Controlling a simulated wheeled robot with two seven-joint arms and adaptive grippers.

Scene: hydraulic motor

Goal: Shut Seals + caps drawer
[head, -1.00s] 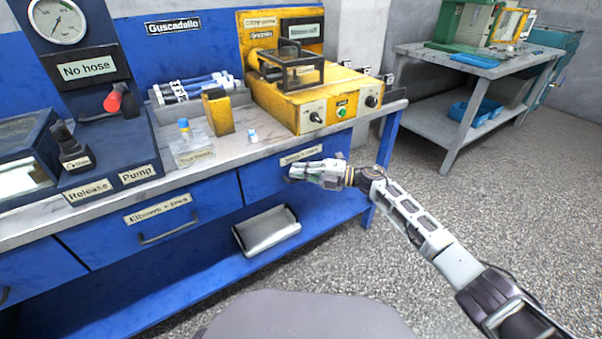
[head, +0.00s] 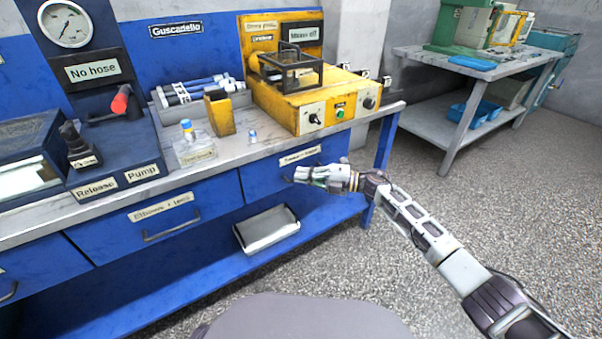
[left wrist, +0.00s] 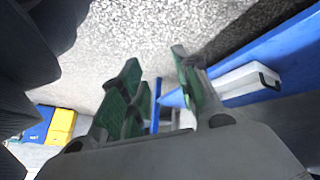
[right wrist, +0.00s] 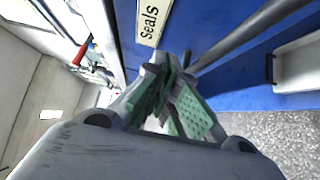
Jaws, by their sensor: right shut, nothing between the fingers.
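The Seals + caps drawer (head: 262,180) is the blue right-hand drawer under the bench, with a pale label (head: 300,156). In the right wrist view its label (right wrist: 150,20) reads "Seals" and a grey handle bar (right wrist: 240,35) runs close beyond my fingers. The drawer front looks near flush with the bench; a small gap cannot be told. My right gripper (head: 300,175) is shut and empty at the drawer front, hiding part of it; its green-padded fingers (right wrist: 175,85) also show. Contact is unclear. My left gripper (left wrist: 165,95) is open and empty, away from the drawer.
The Elbows drawer (head: 120,222) lies to the left. A metal tray (head: 267,230) sits on the blue lower shelf (head: 190,275). The worktop above holds a yellow unit (head: 310,100) and a small bottle (head: 188,130). Open floor (head: 440,210) lies to the right.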

